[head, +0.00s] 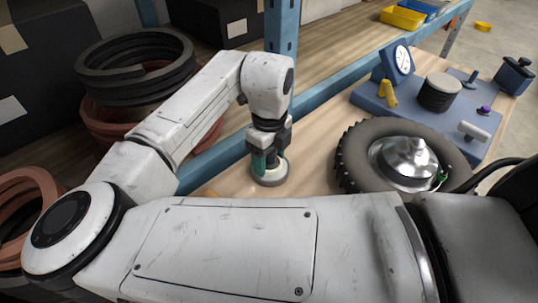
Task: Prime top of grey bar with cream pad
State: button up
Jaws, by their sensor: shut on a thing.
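My gripper (270,146) points down over the wooden bench near the middle of the view. It is shut on the cream pad (275,174), a round thing with a pale top and a grey rim low around it. A dark green part (258,163) shows between the jaws and the pad. The pad is at or just above the bench top; I cannot tell if it touches. I cannot make out a grey bar; my large white arm link covers the near part of the bench.
A knobby black tyre with a silver hub (408,160) lies to the right. Behind it is a blue fixture (425,118) with a dial (398,60). A blue rail (335,82) runs behind the pad.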

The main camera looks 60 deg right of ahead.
jog(key=shift+r+p, duration=2.65)
jog(key=shift+r, duration=0.8)
